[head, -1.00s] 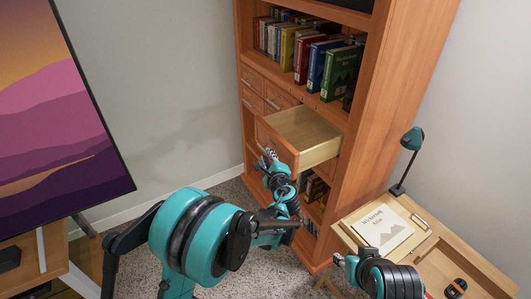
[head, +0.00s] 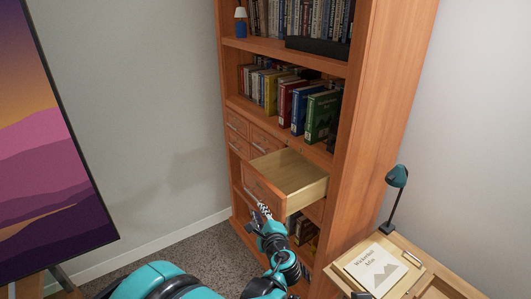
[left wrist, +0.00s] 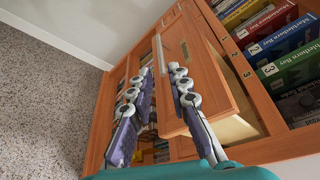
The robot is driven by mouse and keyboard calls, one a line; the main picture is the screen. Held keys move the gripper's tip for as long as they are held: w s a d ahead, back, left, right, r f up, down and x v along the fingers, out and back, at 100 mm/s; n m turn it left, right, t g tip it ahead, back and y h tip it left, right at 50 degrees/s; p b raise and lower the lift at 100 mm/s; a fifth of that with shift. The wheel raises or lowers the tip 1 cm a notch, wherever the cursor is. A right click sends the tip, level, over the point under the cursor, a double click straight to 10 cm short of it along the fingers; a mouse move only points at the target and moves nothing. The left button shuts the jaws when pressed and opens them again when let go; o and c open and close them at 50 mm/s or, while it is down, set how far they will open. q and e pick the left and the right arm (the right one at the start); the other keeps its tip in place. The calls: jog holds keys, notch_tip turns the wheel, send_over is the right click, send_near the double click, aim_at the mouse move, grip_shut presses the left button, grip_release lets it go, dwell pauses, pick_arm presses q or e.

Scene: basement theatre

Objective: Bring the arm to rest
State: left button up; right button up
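My left gripper (head: 263,211) is in front of the bookcase, at the lower part of the pulled-out wooden drawer's front (head: 262,186). In the left wrist view my left gripper (left wrist: 162,72) has its two fingers apart, with a gap between them and nothing seen held. The drawer front (left wrist: 196,62) with its handle shows behind and beside the right-hand finger; whether they touch I cannot tell. The drawer's pale inside (head: 290,168) looks empty where visible. Of my right arm only a small dark part shows at the bottom edge; its fingers cannot be made out.
The tall wooden bookcase (head: 375,130) holds books (head: 322,115) above the drawer. A desk (head: 425,272) with a booklet (head: 375,268) and a teal lamp (head: 396,178) stands at right. A large screen (head: 62,150) is at left. Carpet (head: 205,255) lies open between.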

pick_arm(q)
jog(key=s+a+r+n+g, duration=0.1)
jog(key=s+a+n+g, duration=0.4)
jog(key=s+a+n, duration=0.75)
jog(key=s+a+f+n+g+h, duration=0.1)
jog(key=s+n, duration=0.3)
jog(key=s, duration=0.4)
jog(key=s+a+f+n+g+h, duration=0.1)
jog(key=s+n+h, duration=0.2)
jog(key=s, duration=0.5)
jog(key=shift+s+f+n+g+h, duration=0.2)
jog(key=shift+f+n+g+h, duration=0.15)
jog(key=shift+n, duration=0.3)
